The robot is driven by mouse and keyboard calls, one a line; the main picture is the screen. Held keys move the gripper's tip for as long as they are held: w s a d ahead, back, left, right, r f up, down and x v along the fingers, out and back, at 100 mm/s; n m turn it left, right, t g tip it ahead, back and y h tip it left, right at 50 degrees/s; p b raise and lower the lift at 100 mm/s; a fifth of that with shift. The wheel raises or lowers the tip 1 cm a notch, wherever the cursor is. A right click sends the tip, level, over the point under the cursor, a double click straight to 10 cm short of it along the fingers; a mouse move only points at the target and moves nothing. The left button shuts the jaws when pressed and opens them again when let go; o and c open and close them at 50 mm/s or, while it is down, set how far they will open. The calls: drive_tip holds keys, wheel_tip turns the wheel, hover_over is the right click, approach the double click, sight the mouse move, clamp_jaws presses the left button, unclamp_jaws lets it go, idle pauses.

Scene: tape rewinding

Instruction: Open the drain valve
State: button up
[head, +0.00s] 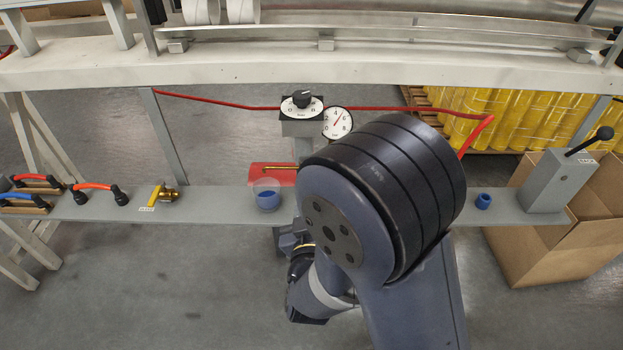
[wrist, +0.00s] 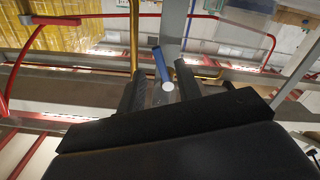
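In the wrist view, a blue lever-like part (wrist: 161,65) with a pale round end shows between the fingers of my gripper (wrist: 160,85). The fingers are apart, and I see no clear contact with it. A brass-coloured pipe (wrist: 134,35) rises beside the left finger. I cannot tell for sure that the blue part is the drain valve's handle. In the head view, my arm hides most of this area, and my gripper (head: 302,250) shows only partly below the grey shelf. A brass valve with a yellow handle (head: 156,195) and an unreadable label sits on the shelf to the left.
The grey shelf (head: 220,199) carries a blue cup-like part (head: 267,200) and a lever box (head: 555,182). Gauges (head: 338,123) stand behind my arm. A red hose (head: 220,103) runs across the back. A cardboard box (head: 535,255) stands at right. Floor at front left is clear.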

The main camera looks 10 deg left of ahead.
drive_tip(key=b+x, duration=0.1)
drive_tip(key=x, duration=0.6)
drive_tip(key=shift+w+a, duration=0.1)
drive_tip(key=shift+w, duration=0.15)
drive_tip(key=shift+c, duration=0.4)
clamp_jaws()
